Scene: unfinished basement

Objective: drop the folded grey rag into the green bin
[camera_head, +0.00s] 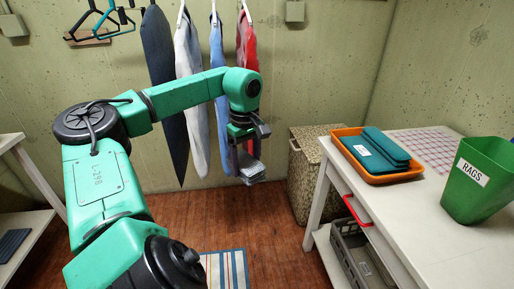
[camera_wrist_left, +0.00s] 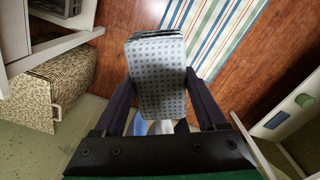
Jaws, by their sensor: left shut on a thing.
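My left gripper (camera_head: 247,158) is shut on the folded grey rag (camera_head: 251,174) and holds it in the air over the floor, left of the white table. In the left wrist view the rag (camera_wrist_left: 158,80) is grey with a dark dotted pattern, between the two fingers of my gripper (camera_wrist_left: 160,95). The green bin (camera_head: 478,180), labelled RAGS, stands upright on the white table at the far right, well apart from the gripper. The inside of the bin is mostly hidden. My right gripper is not in view.
The white table (camera_head: 450,232) also bears an orange tray (camera_head: 408,178) with folded teal cloths and a checked cloth (camera_head: 422,148). A wicker hamper (camera_head: 306,165) stands behind the table. Garments (camera_head: 187,80) hang on the wall. A striped rug (camera_head: 226,270) lies on the floor.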

